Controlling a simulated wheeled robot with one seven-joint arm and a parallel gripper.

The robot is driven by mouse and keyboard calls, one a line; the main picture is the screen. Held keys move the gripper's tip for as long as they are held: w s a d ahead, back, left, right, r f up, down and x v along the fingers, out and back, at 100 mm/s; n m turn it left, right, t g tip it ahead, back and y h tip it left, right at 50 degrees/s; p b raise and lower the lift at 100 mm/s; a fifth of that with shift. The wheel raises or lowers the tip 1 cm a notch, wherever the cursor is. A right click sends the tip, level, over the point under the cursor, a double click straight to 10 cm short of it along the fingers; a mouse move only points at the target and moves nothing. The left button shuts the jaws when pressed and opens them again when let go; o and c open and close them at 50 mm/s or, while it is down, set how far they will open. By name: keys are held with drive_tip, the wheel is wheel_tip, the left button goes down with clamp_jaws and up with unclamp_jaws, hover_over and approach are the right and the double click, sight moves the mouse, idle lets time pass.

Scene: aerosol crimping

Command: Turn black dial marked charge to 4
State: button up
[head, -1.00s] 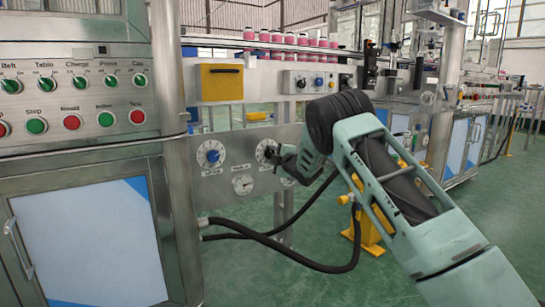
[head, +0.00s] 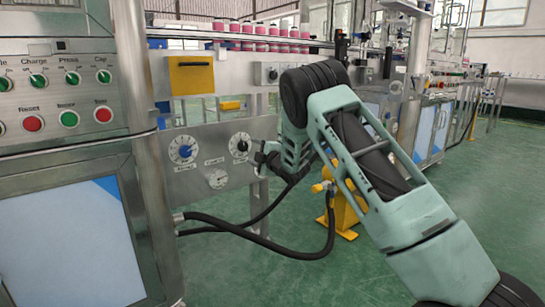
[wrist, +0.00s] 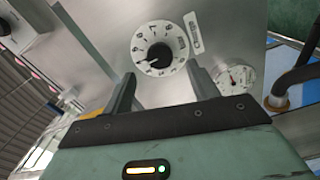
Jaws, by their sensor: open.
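The black dial (head: 240,146) has a round white numbered scale and sits on the grey metal panel, right of a blue dial (head: 183,151). In the wrist view the black dial (wrist: 158,54) faces me, with its scale around the dark knob and a small label (wrist: 193,32) beside it. I cannot surely read its setting or the label. My gripper (wrist: 164,84) is open and empty, its two fingers on either side below the dial in that view, apart from the knob. In the head view my gripper (head: 263,157) is just right of the dial.
A pressure gauge (head: 217,179) is below the dials. A yellow box (head: 192,75) is above, and black hoses (head: 245,236) hang below. A control cabinet (head: 62,95) with knobs and buttons stands left. Green floor is free at right.

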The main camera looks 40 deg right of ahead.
drive_tip(key=s+p, duration=0.3)
drive_tip(key=s, duration=0.8)
drive_tip(key=shift+s+d, duration=0.15)
drive_tip(key=s+a+r+m+g+y+p, duration=0.1)
drive_tip(key=s+a+m+g, duration=0.3)
drive_tip(key=a, duration=0.9)
drive_tip(key=s+a+r+m+g+y+p, duration=0.1)
drive_tip(key=s+a+m+g+p, duration=0.15)
drive_tip(key=s+a+g, duration=0.75)
drive_tip(key=s+a+m, duration=0.1)
drive_tip(key=s+a, duration=1.1)
drive_tip(key=s+r+g+h+p, duration=0.1)
drive_tip(key=s+r+g+h, duration=0.2)
drive_tip(key=s, duration=1.5)
wheel_tip(320, 180, up, 37)
drive_tip(key=g+y+p, duration=0.1)
drive_tip(key=p, duration=3.7)
drive_tip(key=shift+w+a+r+m, duration=0.15)
drive_tip(key=shift+w+a+m, duration=0.2)
drive_tip(key=shift+w, duration=0.05)
